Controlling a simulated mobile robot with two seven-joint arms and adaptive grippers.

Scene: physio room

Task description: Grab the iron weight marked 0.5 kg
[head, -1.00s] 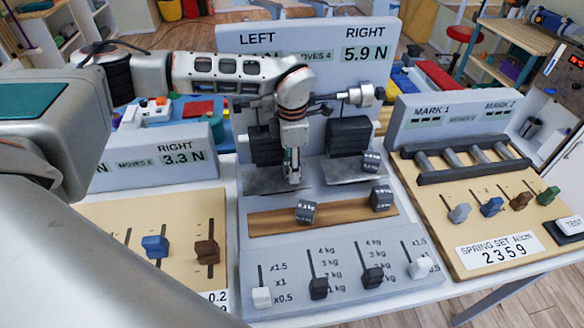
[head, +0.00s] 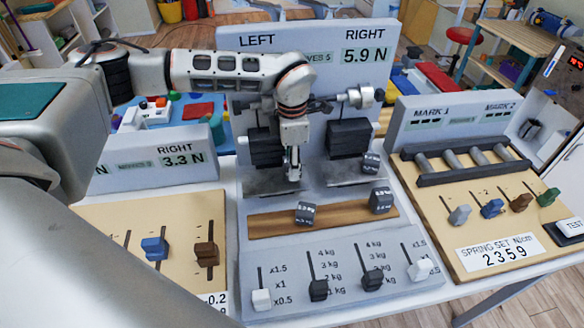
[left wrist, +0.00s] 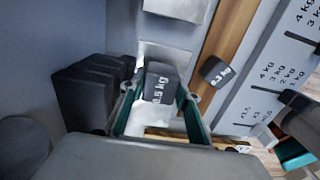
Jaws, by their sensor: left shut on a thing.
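In the left wrist view, the dark iron weight marked 0.5 kg (left wrist: 160,82) sits between the teal-edged fingers of my left gripper (left wrist: 158,108), which is shut on it. In the head view, my left gripper (head: 293,172) points down over the left pan (head: 262,186) of the middle apparatus, and the held weight is hidden there or too small to make out. Another small dark weight (head: 305,213) lies on the wooden strip (head: 342,214), and it also shows in the wrist view (left wrist: 215,71). My right gripper is not in view.
A second small weight (head: 381,200) is on the strip's right end, and another (head: 371,162) is on the right pan (head: 340,173). Dark slab stacks stand left (head: 262,148) and right (head: 349,138) of the gripper. Sliders (head: 318,288) line the front. A spring panel (head: 480,205) stands right.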

